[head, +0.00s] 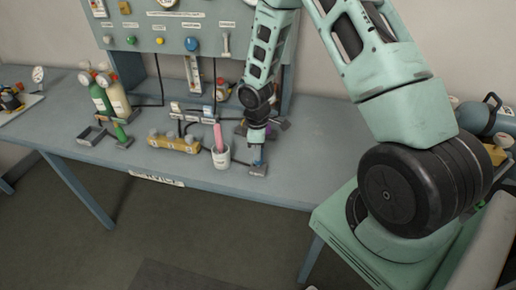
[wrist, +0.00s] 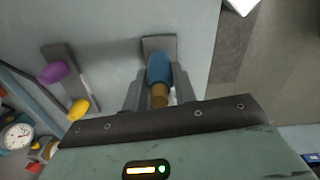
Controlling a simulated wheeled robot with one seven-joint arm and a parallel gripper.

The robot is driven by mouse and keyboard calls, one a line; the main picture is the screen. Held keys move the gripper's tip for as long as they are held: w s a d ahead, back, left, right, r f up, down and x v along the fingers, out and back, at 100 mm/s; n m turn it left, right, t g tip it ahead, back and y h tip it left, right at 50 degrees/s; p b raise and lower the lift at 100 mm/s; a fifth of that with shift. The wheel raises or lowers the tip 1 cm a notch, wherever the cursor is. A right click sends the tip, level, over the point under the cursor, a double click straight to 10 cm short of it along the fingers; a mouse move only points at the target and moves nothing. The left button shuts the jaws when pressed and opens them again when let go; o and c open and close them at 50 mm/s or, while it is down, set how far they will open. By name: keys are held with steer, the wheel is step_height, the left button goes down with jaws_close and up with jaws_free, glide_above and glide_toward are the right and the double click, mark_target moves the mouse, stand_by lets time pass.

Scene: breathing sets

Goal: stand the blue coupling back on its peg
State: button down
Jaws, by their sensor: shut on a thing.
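The blue coupling (wrist: 158,68) with a brass end (wrist: 159,95) is between the fingers of my gripper (wrist: 158,85) in the wrist view. My gripper is shut on it. The brass end points toward my palm, and the blue end lies over a small grey plate (wrist: 158,43). The peg itself is hidden, and I cannot tell whether the coupling touches the plate. In the head view my gripper (head: 257,148) points down over the small grey base (head: 258,169) near the bench's front edge.
A grey holder (wrist: 58,55) with a purple coupling (wrist: 53,73) and a yellow coupling (wrist: 78,109) is nearby. A white cup (head: 221,156) with a pink item stands just left of my gripper. The bench (head: 325,140) is clear to the right.

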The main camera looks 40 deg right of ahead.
steer(key=shift+f+b, duration=0.7)
steer(key=shift+f, duration=0.35)
steer(key=c, duration=1.1)
jaws_free()
steer(key=shift+o, duration=0.2)
step_height(320, 180, up, 18)
steer(key=b, duration=0.1)
steer(key=shift+w+a+f+b, duration=0.15)
steer(key=shift+a+f+b, duration=0.1)
steer(key=shift+b, duration=0.15)
steer(key=shift+d, duration=0.1)
steer(key=s+a+r, duration=0.1)
steer(key=s+a, duration=0.3)
steer(key=a, duration=0.4)
steer(key=s+a+r, duration=0.2)
steer(key=s+a, duration=0.2)
steer(key=a, duration=0.3)
steer(key=s+a+b, duration=0.1)
steer(key=s+a, duration=0.3)
steer(key=s, duration=0.4)
steer(key=s+a+m, duration=0.1)
steer(key=s+a, duration=0.4)
steer(key=s, duration=0.3)
steer(key=shift+s+r+m+y+b, duration=0.3)
steer(key=shift+s+y+b, duration=0.05)
steer(key=shift+y, duration=0.05)
